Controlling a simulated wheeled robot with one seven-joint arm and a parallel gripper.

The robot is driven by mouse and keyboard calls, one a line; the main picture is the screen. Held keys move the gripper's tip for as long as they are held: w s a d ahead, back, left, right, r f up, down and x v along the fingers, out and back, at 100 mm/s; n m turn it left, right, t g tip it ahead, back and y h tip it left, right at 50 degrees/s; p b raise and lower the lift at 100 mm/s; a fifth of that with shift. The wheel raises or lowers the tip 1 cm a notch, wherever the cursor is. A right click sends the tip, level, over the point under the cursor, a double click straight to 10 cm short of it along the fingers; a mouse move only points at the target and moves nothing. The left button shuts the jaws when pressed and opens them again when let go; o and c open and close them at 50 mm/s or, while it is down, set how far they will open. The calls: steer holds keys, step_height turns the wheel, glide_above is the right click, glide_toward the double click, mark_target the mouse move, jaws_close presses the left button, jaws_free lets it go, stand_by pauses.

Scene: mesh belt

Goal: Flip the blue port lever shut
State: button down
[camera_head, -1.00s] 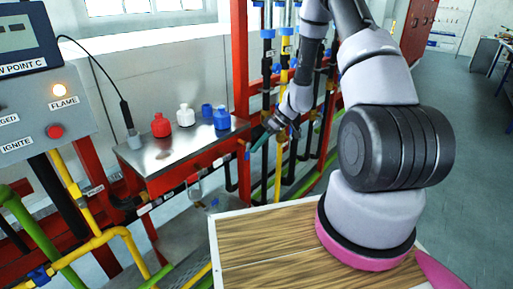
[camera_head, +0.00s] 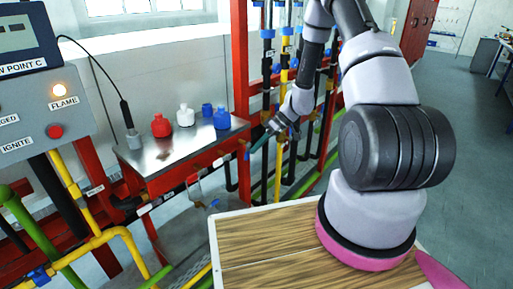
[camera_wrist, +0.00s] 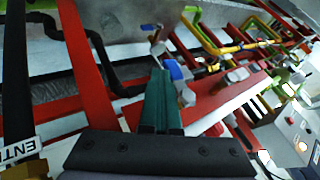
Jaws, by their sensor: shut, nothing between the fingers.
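A small blue part, apparently the blue port lever (camera_wrist: 174,70), sits on a pale metal fitting just beside my fingertips in the wrist view. My gripper (camera_wrist: 161,78) has teal fingers pressed together with nothing between them. The tips are at or very close to the blue part; I cannot tell whether they touch. In the head view my gripper (camera_head: 254,150) points down and left, by the right end of the red-framed bench. The lever is too small or hidden there to make out, so its angle is unclear.
A metal-topped bench (camera_head: 160,163) holds a red, a white and blue containers. Red uprights (camera_head: 240,70) and yellow and black pipes crowd around my gripper. A grey control panel (camera_head: 45,105) stands at the left. Open floor (camera_head: 470,150) lies at the right.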

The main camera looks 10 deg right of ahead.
mark_target(248, 155)
steer(key=shift+s+a+f+g+y, duration=0.1)
steer(key=shift+f+g+y, duration=0.15)
steer(key=shift+y, duration=0.25)
steer(key=shift+s+a+f+m+g+y, duration=0.2)
steer(key=shift+m+g+y, duration=0.25)
steer(key=shift+y, duration=0.35)
steer(key=y, duration=0.1)
steer(key=g+y, duration=0.1)
steer(key=a+m+y, duration=0.1)
steer(key=shift+s+f, duration=0.25)
steer(key=shift+f, duration=0.05)
steer(key=y, duration=0.2)
steer(key=a+m+g+y, duration=0.1)
steer(key=s+m+y, duration=0.1)
steer(key=y, duration=0.1)
steer(key=shift+a+g+y, duration=0.25)
steer(key=shift+g+y, duration=0.05)
steer(key=shift+g, duration=0.1)
steer(key=shift+s+a+m+y, duration=0.15)
steer(key=shift+s+m+y, duration=0.05)
steer(key=shift+m+y, duration=0.3)
steer(key=shift+a+r, duration=0.1)
steer(key=shift+r, duration=0.05)
steer(key=shift+s+a, duration=0.1)
steer(key=shift+s, duration=0.05)
